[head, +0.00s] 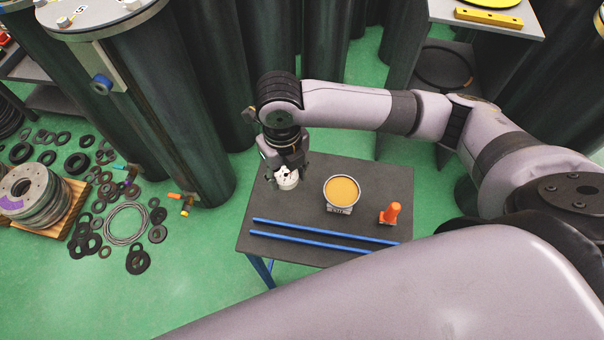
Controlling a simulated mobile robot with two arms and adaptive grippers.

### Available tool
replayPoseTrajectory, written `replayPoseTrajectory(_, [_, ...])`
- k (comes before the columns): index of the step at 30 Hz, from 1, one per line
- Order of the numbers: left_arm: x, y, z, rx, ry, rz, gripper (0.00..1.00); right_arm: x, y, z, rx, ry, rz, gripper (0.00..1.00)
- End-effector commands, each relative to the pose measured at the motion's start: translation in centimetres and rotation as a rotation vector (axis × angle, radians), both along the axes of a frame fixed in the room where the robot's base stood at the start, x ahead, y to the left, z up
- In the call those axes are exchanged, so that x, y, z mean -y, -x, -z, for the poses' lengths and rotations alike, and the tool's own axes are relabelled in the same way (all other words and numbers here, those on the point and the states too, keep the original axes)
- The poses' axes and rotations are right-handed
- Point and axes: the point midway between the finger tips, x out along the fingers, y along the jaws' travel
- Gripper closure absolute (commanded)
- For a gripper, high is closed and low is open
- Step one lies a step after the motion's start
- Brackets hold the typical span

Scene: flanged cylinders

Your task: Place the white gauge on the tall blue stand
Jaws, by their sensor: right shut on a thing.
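My right gripper (284,168) points down over the dark grey top of a small table (320,215) with blue legs. It is shut on the white gauge (288,181), a small round white piece partly hidden by the fingers. The gauge is near the table's left back part; I cannot tell whether it touches the top. No separate tall blue stand can be made out; blue shows on the table's legs and on two blue rods (320,236) along its front. My left gripper is not in view.
Tall dark cylinders (178,110) rise behind and left. Black rings (77,163) litter the green floor at left, beside stacked discs (38,195).

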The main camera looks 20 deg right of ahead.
Motion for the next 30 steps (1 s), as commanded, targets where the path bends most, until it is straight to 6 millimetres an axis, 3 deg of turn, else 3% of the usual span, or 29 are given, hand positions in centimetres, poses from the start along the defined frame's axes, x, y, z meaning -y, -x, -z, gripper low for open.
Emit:
replayPoseTrajectory(6, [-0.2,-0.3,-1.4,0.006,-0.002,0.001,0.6,0.0,0.1,5.9,-0.006,0.001,0.002,0.89])
replayPoseTrajectory(12, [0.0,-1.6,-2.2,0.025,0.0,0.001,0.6,0.0,0.1,10.3,-0.002,0.001,0.0,0.89])
replayPoseTrajectory(25, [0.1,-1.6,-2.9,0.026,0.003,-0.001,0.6,0.0,0.0,15.3,0.0,0.0,0.0,0.89])
replayPoseTrajectory(30, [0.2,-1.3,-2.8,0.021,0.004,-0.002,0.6,0.0,0.0,15.9,0.002,0.0,-0.002,0.89])
